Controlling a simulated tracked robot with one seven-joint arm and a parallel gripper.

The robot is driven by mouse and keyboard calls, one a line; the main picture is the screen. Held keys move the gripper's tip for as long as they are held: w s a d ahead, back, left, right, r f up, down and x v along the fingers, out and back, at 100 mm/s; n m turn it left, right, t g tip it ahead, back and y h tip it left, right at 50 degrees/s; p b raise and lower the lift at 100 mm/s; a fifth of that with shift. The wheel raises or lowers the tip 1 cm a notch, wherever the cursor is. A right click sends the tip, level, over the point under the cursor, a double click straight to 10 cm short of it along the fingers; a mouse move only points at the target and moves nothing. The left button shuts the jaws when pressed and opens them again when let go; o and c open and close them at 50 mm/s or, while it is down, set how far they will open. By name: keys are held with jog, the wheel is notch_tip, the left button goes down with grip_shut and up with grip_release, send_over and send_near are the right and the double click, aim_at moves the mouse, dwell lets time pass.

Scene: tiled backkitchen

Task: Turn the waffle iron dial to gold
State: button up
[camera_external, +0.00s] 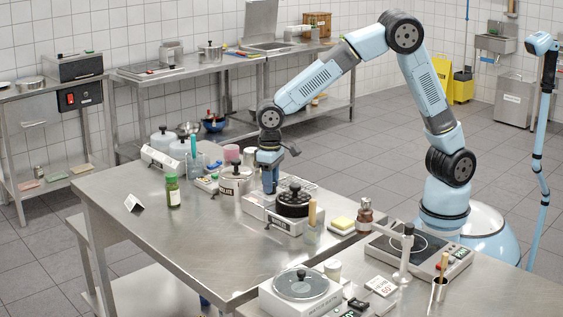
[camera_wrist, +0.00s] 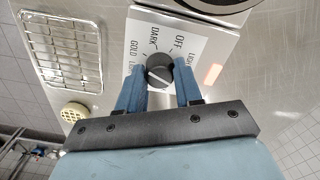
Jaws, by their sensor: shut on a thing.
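The waffle iron (camera_external: 293,203) has a black round top on a pale base and stands on the steel table in the external view. Its dial (camera_wrist: 159,68) is a round dark knob with a pale line across it. The dial plate (camera_wrist: 182,22) reads OFF, DARK, GOLD and LIGHT around the knob. The line slants from upper left to lower right; I cannot tell which end is the pointer. My gripper (camera_wrist: 160,78) points down with a blue finger on each side of the dial, shut on it. In the external view my gripper (camera_external: 268,188) hides the dial.
A wire rack (camera_wrist: 62,45) and a round yellowish thing (camera_wrist: 74,112) lie left of the dial plate. An orange light (camera_wrist: 213,74) is to its right. The table's front left is mostly clear.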

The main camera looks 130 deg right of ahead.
dwell(0.4)
jog(key=o, duration=1)
jog(key=shift+o, duration=0.2)
notch_tip(320, 180, up, 14)
jog(key=shift+f, duration=0.2)
